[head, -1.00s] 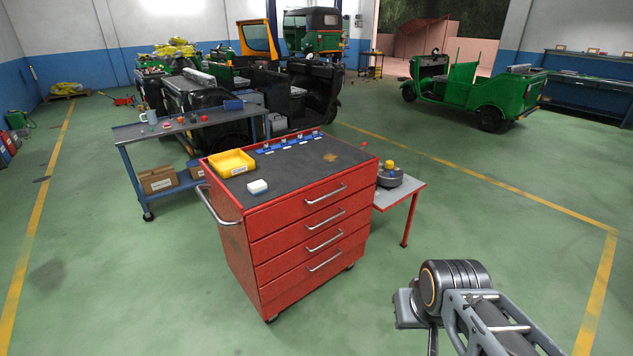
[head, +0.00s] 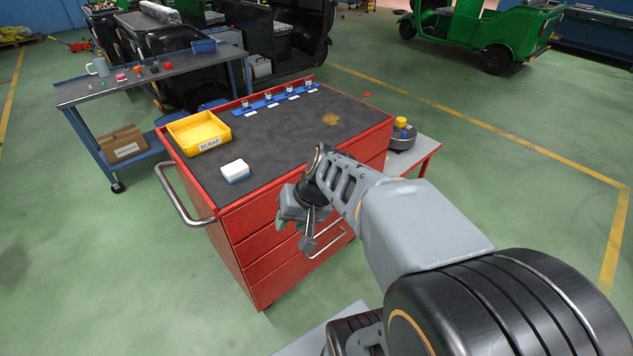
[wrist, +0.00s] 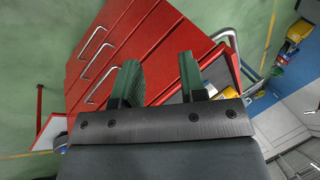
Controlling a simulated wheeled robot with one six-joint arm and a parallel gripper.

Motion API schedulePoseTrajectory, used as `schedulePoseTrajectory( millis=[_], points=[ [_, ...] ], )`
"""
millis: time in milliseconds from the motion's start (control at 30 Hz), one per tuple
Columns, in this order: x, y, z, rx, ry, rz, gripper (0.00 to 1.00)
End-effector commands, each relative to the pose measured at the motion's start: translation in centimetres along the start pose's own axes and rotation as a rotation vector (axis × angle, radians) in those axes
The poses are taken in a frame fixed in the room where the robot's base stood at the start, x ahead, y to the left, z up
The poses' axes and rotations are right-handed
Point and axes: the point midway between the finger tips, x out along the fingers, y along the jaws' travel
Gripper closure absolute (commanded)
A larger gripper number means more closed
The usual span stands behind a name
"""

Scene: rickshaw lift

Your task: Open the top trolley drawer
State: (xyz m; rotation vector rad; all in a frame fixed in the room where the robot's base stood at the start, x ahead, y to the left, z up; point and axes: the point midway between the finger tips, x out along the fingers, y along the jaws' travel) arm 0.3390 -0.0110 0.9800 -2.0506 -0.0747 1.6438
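The red trolley (head: 252,275) stands in front of me with a dark top, and its stacked drawers look shut. The top drawer (head: 245,219) is the panel just under the top, partly hidden by my arm. My gripper (head: 292,207) is at the trolley's front in the head view and hides the upper handles. A lower handle (head: 328,246) shows below it. In the wrist view my gripper (wrist: 160,65) is open, its two fingers apart with red trolley between them. Several silver handles, one nearest the fingers (wrist: 102,86), show left of it; I cannot tell contact.
On the trolley top are a yellow scrap bin (head: 199,131), a white-and-blue block (head: 235,170) and a blue rack (head: 272,100). A side handle (head: 177,198) juts left. A blue workbench (head: 150,80) stands behind left, a small side table (head: 418,151) right. Floor in front is clear.

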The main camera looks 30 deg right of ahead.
Motion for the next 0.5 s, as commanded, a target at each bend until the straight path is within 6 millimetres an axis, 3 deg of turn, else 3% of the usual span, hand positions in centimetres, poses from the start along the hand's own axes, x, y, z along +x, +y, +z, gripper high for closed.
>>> schedulePoseTrajectory(
  millis=[33,200,333,500],
  points=[
    [3.0,2.3,-1.3,0.108,0.010,-0.091,0.61],
    [5.6,7.6,-7.1,0.389,0.166,-0.412,0.61],
    [5.8,13.5,-11.1,0.551,0.359,-0.592,0.61],
    [4.8,20.7,-13.8,0.688,0.594,-0.720,0.61]
  ],
)
